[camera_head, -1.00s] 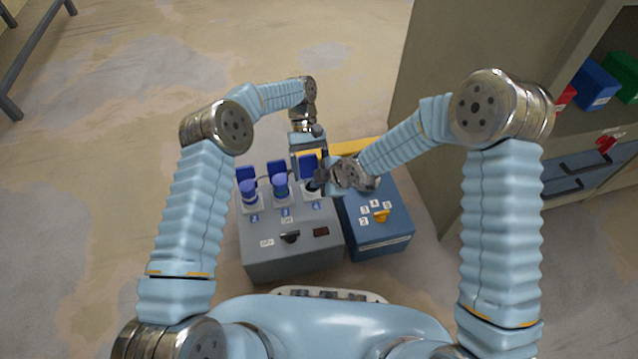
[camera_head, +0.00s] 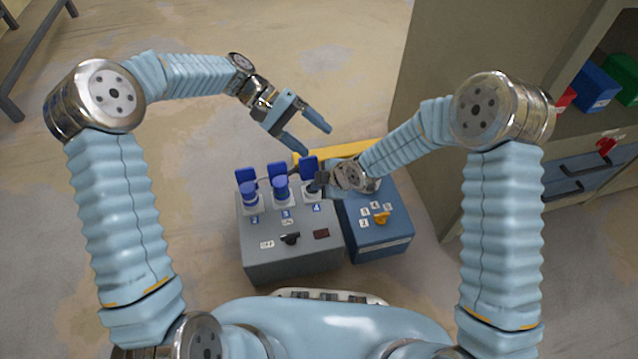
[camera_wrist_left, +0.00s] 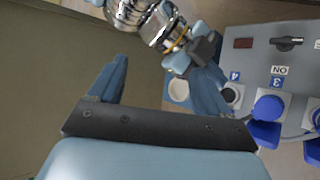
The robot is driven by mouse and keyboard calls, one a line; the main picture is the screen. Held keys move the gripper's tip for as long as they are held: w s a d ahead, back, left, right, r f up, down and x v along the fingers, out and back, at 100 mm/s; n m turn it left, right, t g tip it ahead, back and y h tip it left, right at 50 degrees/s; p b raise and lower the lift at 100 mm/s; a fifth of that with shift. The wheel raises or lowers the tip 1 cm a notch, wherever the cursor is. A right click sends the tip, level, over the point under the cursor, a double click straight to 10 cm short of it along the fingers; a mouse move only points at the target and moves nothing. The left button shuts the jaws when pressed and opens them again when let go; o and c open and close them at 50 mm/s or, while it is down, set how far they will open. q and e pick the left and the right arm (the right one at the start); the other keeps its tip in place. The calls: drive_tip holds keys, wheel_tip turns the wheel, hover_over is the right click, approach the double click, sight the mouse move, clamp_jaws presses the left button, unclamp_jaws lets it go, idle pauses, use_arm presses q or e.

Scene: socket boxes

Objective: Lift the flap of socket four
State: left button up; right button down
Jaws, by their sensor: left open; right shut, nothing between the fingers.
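The grey socket box (camera_head: 290,262) has sockets labelled 2, 3 and 4. The blue flap of socket four (camera_head: 308,165) stands raised behind its socket. My right gripper (camera_head: 317,183) is shut and empty, right at socket four and close in front of its flap; whether it touches is too small to tell. It also shows in the left wrist view (camera_wrist_left: 207,48). Socket four (camera_wrist_left: 232,94) shows a dark opening there, partly behind a finger. My left gripper (camera_head: 317,141) is open and empty, above and behind the box, apart from the flap.
Blue plugs sit at socket two (camera_head: 249,189) and socket three (camera_head: 281,187), with their flaps raised. A blue box (camera_head: 378,240) with a yellow knob (camera_head: 381,217) stands to the right. A cabinet (camera_head: 440,120) rises farther right.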

use_arm(q)
drive_tip(key=s+n+t, duration=0.1)
drive_tip(key=s+t, duration=0.2)
drive_tip(key=s, duration=0.4)
drive_tip(key=s+d+f+n+g+y, duration=0.15)
drive_tip(key=s+f, duration=0.35)
drive_tip(key=f, duration=0.5)
drive_tip(key=s+f+m+g+y, duration=0.1)
drive_tip(key=s+f+y, duration=0.3)
drive_tip(key=f, duration=0.5)
use_arm(e)
drive_tip(key=shift+f, duration=0.2)
drive_tip(key=shift+f+b, duration=0.2)
drive_tip(key=shift+b, duration=0.5)
drive_tip(key=shift+s, duration=0.2)
use_arm(q)
drive_tip(key=s+a+f+t, duration=0.2)
drive_tip(key=s+a+f, duration=0.1)
drive_tip(key=f, duration=0.2)
drive_tip(key=s+a+f+t+y, duration=0.1)
drive_tip(key=s+a+f+t, duration=0.1)
drive_tip(key=f, duration=0.3)
drive_tip(key=shift+s+a, duration=0.4)
drive_tip(key=shift+a, duration=0.4)
use_arm(e)
drive_tip(key=shift+r, duration=0.15)
